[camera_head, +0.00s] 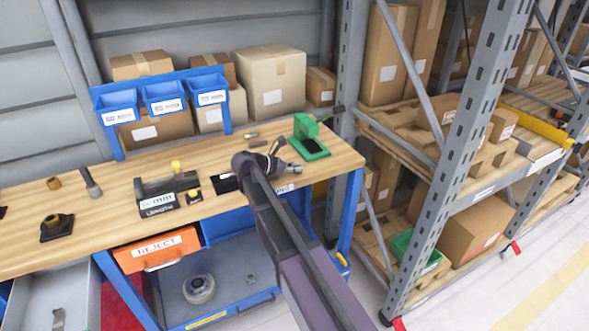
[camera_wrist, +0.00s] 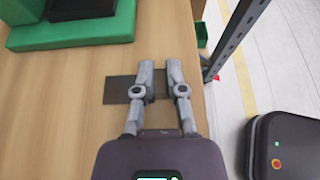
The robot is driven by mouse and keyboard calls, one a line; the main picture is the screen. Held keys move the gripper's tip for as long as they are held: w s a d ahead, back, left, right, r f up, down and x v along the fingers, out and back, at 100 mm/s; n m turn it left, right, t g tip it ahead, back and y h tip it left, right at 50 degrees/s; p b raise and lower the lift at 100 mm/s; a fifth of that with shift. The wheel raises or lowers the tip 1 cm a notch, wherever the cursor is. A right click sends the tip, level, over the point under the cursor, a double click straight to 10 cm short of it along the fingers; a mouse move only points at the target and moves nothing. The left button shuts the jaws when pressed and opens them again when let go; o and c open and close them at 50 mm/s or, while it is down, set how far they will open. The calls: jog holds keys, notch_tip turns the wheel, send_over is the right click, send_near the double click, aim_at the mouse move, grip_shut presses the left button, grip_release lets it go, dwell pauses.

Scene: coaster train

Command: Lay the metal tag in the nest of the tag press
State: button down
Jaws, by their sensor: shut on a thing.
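My gripper (camera_wrist: 160,70) is shut, its two grey fingers close together with a narrow gap, low over the wooden bench. A flat dark grey plate (camera_wrist: 120,89), which looks like the metal tag, shows at the fingers and sticks out to their left. The fingers hide part of it, and I cannot tell its height above the bench. The green tag press (camera_head: 312,147) stands at the bench's back right corner. Its green base (camera_wrist: 70,36) and dark pad fill the upper left of the wrist view, ahead and left of my fingertips. In the head view my gripper (camera_head: 297,168) is just in front of the press.
The wooden bench (camera_head: 120,190) ends close to the right of my gripper. A labelled black holder (camera_head: 160,195) and a dark fixture (camera_head: 57,228) stand to the left. Blue bins (camera_head: 163,98) hang behind. A metal rack post (camera_head: 450,150) rises to the right.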

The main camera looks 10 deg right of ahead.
jog(key=shift+r, duration=0.1)
notch_tip(320, 180, up, 2)
jog(key=p, duration=0.2)
jog(key=shift+r+p, duration=0.25)
jog(key=shift+p, duration=0.1)
jog(key=shift+s+r+p, duration=0.4)
jog(key=shift+r+p, duration=0.2)
jog(key=s+r+p, duration=0.1)
jog(key=s, duration=1.4)
jog(key=shift+s+a, duration=0.1)
